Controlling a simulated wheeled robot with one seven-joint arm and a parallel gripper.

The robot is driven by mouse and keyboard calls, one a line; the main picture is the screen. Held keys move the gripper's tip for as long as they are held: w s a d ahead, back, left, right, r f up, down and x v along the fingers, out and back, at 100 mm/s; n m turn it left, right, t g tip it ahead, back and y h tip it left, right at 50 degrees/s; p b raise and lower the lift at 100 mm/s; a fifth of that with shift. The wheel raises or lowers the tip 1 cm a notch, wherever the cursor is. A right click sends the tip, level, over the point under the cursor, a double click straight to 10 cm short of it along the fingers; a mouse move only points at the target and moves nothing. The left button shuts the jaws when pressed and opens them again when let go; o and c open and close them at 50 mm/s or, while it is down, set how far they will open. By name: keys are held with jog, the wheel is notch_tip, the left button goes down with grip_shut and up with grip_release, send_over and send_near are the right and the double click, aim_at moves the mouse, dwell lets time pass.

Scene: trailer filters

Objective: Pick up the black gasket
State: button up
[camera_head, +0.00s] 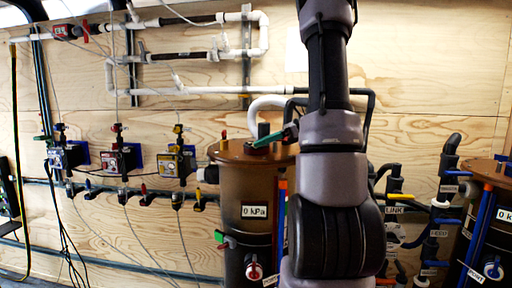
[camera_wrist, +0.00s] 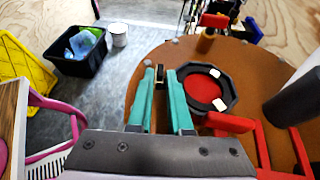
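A black eight-sided ring (camera_wrist: 232,84), which looks like the gasket, lies around a red round area on the brown tank lid (camera_wrist: 290,85) in the wrist view. Two white tabs show on the ring. My gripper (camera_wrist: 161,74) has two teal fingers, set apart, over the lid just left of the ring. A small dark piece shows in the gap between the fingers; I cannot tell whether they touch it. In the head view the brown tank (camera_head: 240,190) stands partly behind my arm, which hides most of the lid's right side.
Red handles or pipes (camera_wrist: 262,145) and a dark cylinder (camera_wrist: 297,97) stand right of the ring. A black bin (camera_wrist: 75,62), a white can (camera_wrist: 118,35) and a yellow crate (camera_wrist: 25,70) are on the floor. Pipes and valves (camera_head: 120,160) line the plywood wall. A second tank (camera_head: 490,220) stands right.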

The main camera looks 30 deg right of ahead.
jog(key=shift+x, duration=0.75)
grip_shut()
